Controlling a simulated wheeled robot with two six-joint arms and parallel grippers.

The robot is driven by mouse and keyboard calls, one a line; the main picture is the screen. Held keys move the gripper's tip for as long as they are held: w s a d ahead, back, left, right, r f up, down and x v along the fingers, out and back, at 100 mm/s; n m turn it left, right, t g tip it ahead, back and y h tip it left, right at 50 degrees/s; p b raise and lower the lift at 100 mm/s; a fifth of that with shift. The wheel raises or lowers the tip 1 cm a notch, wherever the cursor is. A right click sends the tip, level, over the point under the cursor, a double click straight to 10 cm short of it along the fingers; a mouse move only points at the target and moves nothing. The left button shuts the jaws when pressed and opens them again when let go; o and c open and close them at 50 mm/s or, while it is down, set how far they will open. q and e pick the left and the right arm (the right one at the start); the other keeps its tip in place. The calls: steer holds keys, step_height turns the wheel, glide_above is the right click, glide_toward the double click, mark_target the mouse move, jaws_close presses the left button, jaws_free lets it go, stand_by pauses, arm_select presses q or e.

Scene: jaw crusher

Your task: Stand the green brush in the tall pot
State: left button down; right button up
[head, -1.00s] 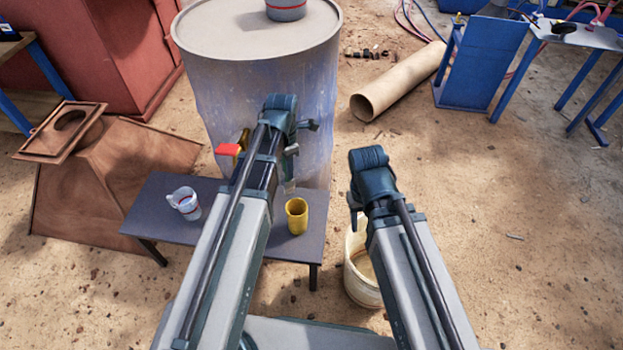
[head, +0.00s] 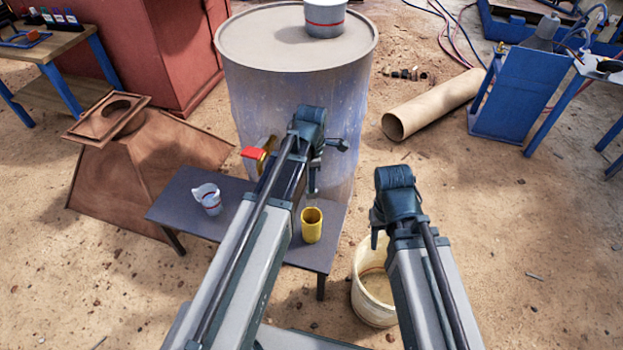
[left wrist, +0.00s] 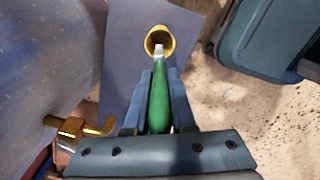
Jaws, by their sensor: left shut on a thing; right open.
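The green brush (left wrist: 159,105) is between the fingers of my left gripper (left wrist: 160,76), which is shut on it. Its pale tip points at the mouth of the yellow tall pot (left wrist: 159,41) in the left wrist view. I cannot tell whether the tip is inside the mouth. In the head view the tall pot (head: 312,226) stands upright on the dark table (head: 240,243). My left gripper (head: 313,186) is just above and behind it there, and the brush is not discernible. My right gripper (head: 377,238) is open and empty, right of the table.
A white cup (head: 209,203) stands left on the table. A large blue drum (head: 255,105) with a brass, red-handled tap (head: 262,155) stands behind. A cream bucket (head: 370,305) is on the ground near my right gripper.

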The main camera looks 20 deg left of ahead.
mark_target(311, 205)
arm_select(q)
steer(key=shift+f+b, duration=7.45)
steer(key=shift+f, duration=0.2)
steer(key=c, duration=0.7)
jaws_free()
steer(key=shift+r, duration=0.1)
step_height(311, 205, up, 14)
steer(key=p, duration=1.4)
